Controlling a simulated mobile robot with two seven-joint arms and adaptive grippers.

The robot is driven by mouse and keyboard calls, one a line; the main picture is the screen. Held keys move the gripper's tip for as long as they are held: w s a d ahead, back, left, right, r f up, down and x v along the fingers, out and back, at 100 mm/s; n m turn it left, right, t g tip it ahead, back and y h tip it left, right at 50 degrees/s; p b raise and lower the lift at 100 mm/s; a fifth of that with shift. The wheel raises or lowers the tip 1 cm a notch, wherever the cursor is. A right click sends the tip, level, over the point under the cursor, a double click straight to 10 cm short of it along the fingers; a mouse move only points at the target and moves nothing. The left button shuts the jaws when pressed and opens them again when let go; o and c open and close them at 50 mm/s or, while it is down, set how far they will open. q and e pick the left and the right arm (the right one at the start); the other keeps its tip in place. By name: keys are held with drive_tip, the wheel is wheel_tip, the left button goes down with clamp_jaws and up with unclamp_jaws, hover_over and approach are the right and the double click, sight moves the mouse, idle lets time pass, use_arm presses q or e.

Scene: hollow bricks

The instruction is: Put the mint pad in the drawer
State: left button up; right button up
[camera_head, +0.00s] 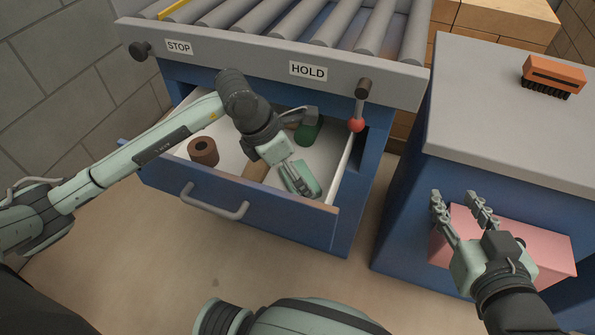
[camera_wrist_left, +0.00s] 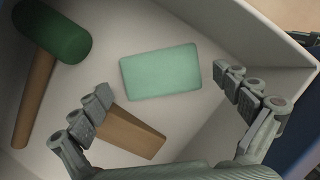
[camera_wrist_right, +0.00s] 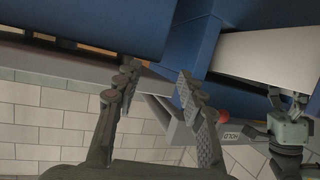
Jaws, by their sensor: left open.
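The mint pad (camera_wrist_left: 160,72) lies flat on the white floor of the open drawer (camera_head: 165,172), and it also shows in the head view (camera_head: 309,176), partly hidden by my left gripper. My left gripper (camera_head: 290,180) is inside the drawer, open and empty. In the left wrist view its fingers stand apart, one on each side of the pad, and do not touch it. My right gripper (camera_head: 455,199) is open and empty, in front of the right cabinet.
The drawer also holds a brown roll (camera_head: 203,151), a green-headed mallet (camera_wrist_left: 52,32) and a brown block (camera_wrist_left: 130,130). A red-knobbed lever (camera_head: 357,122) hangs over the drawer's right side. A pink box (camera_head: 545,252) is behind my right gripper. An orange brush (camera_head: 553,75) sits on the grey top.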

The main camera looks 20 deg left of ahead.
use_arm(q)
drive_tip(key=v, duration=1)
drive_tip(key=shift+r+p, duration=0.35)
drive_tip(key=shift+p, duration=0.1)
use_arm(e)
drive_tip(key=s+d+f+g+h, duration=0.1)
drive_tip(key=s+d+f+g, duration=0.1)
drive_tip(key=d+f, duration=0.1)
drive_tip(key=shift+s+d+f+g+h, duration=0.2)
drive_tip(key=shift+f+g+h, duration=0.1)
drive_tip(key=shift+f, duration=0.4)
use_arm(q)
drive_tip(key=shift+s+a, duration=0.1)
drive_tip(key=shift+a, duration=0.05)
